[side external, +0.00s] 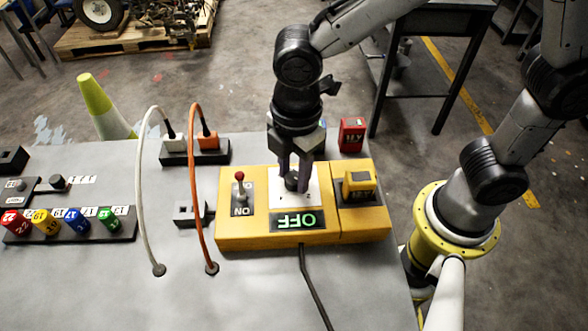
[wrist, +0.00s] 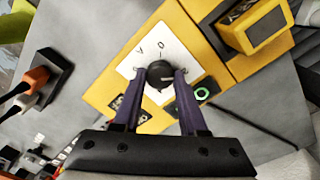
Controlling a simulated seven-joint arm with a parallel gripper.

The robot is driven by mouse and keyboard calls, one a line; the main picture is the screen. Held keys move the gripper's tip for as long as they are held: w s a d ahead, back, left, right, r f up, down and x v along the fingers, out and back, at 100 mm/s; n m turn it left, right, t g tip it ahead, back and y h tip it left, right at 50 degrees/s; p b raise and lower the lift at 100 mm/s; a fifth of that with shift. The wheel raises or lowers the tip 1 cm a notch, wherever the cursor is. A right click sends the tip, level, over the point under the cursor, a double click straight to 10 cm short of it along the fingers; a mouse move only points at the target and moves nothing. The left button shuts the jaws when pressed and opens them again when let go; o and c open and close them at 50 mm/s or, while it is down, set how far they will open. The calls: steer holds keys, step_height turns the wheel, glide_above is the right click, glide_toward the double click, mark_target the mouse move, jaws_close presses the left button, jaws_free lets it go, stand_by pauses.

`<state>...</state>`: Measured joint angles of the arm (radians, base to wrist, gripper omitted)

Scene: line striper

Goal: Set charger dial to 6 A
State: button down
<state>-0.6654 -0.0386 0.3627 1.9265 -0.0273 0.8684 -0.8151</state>
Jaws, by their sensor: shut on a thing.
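The yellow charger box (side external: 228,232) stands on the grey table. Its black dial knob (side external: 291,181) sits on a white dial plate (side external: 312,200), and the knob also shows in the wrist view (wrist: 160,75). My gripper (side external: 294,184) points down over the plate, its two dark fingers shut on the knob, one on either side; the wrist view shows the fingertips (wrist: 162,80) there too. Part of the plate's markings is covered, and I cannot read the setting.
A red-knobbed toggle switch (side external: 240,190) rises left of the dial. A yellow battery (side external: 359,186) sits in the box's right part, with a red block (side external: 351,134) behind. White (side external: 142,190) and orange (side external: 193,190) cables arch at left. A row of coloured caps (side external: 75,222) lies farther left.

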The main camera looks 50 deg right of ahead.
steer(key=m, duration=0.4)
steer(key=shift+r+m, duration=0.1)
steer(key=shift+m, duration=0.2)
steer(key=m, duration=0.4)
steer(key=shift+m, duration=0.3)
steer(key=m, duration=0.4)
steer(key=shift+w+m, duration=0.1)
steer(key=shift+m, duration=0.2)
steer(key=m, duration=0.4)
steer(key=shift+m, duration=0.3)
steer(key=m, duration=0.4)
steer(key=shift+g, duration=0.3)
steer(key=m, duration=0.9)
steer(key=shift+m, duration=2.8)
